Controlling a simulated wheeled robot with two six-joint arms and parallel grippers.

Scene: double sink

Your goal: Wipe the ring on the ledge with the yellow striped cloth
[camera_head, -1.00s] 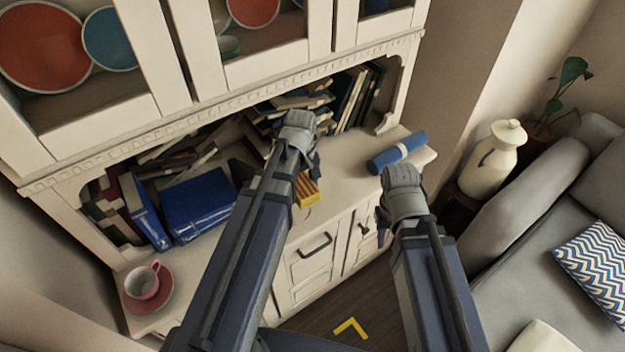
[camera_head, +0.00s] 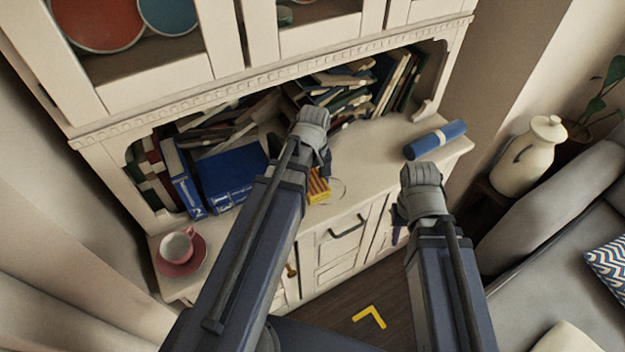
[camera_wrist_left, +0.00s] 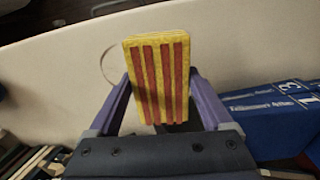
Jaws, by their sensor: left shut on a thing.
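The yellow cloth (camera_head: 319,190) with red stripes is a folded block in the jaws of my left gripper (camera_head: 318,172). In the left wrist view the cloth (camera_wrist_left: 158,85) stands between the two purple fingers of that gripper (camera_wrist_left: 160,90). A faint thin ring (camera_head: 340,188) shows on the pale ledge (camera_head: 375,155), just right of the cloth. In the left wrist view an arc of the ring (camera_wrist_left: 104,62) curves beside the cloth, which hides the rest. Whether the cloth touches the ledge is unclear. My right gripper (camera_head: 399,222) is in front of the cabinet; its jaws are mostly hidden.
A blue roll (camera_head: 436,139) lies on the ledge at right. Blue books (camera_head: 228,177) and heaped books stand in the shelf behind. A pink cup (camera_head: 176,246) on a saucer (camera_head: 185,268) sits at the ledge's left end. A white jug (camera_head: 527,158) stands at far right.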

